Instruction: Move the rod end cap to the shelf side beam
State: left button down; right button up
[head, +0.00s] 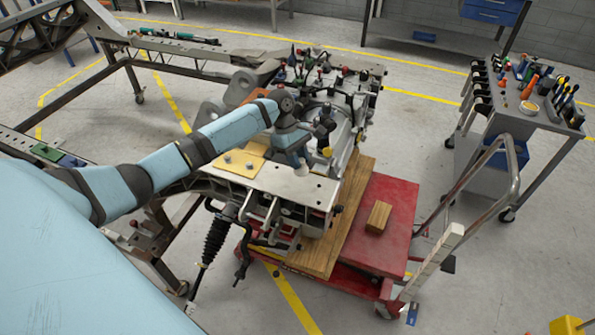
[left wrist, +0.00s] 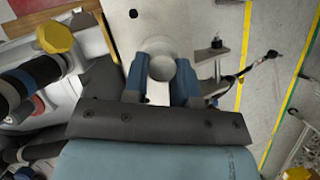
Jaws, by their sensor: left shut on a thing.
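My left gripper (head: 296,160) is low over the metal plate (head: 300,186) on the front of the chassis fixture. In the left wrist view its two blue fingers (left wrist: 161,72) are shut on a smooth grey rounded piece, the rod end cap (left wrist: 160,66). Its round top shows between the fingertips, over a pale plate surface. I cannot tell for certain which part is the shelf side beam. My right gripper is not in view.
A grey tool trolley (head: 540,115) is further right, with open floor between.

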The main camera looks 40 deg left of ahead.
pick_arm(q)
jog(key=shift+f, duration=3.15)
jog(key=shift+f, duration=0.1)
jog(key=c, duration=0.9)
grip_release()
